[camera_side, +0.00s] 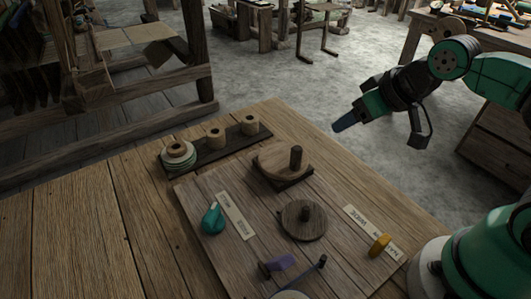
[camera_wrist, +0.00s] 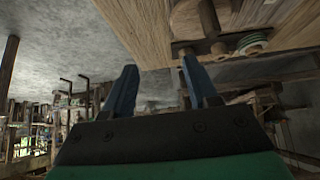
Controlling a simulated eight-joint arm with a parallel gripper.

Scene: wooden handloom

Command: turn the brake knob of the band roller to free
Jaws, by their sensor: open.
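A wooden board (camera_side: 250,255) on the table carries several controls. A teal knob (camera_side: 212,219) sits at its left beside a pale label strip (camera_side: 236,215). A yellow knob (camera_side: 379,245) sits at its right by another label strip (camera_side: 371,229). The lettering is too small to read surely, so I cannot tell which knob is the band roller's brake, nor its setting. My gripper (camera_side: 382,132) is open and empty, in the air beyond the table's right edge, well apart from both knobs. In the wrist view its two blue fingers (camera_wrist: 157,68) stand apart with nothing between them.
On the board are a round disc with a peg (camera_side: 303,221), a wooden block with a tall peg (camera_side: 282,162), a purple piece (camera_side: 278,264) and a dark lever (camera_side: 312,275). A spool rack (camera_side: 216,146) stands behind. The table's left side (camera_side: 90,240) is clear.

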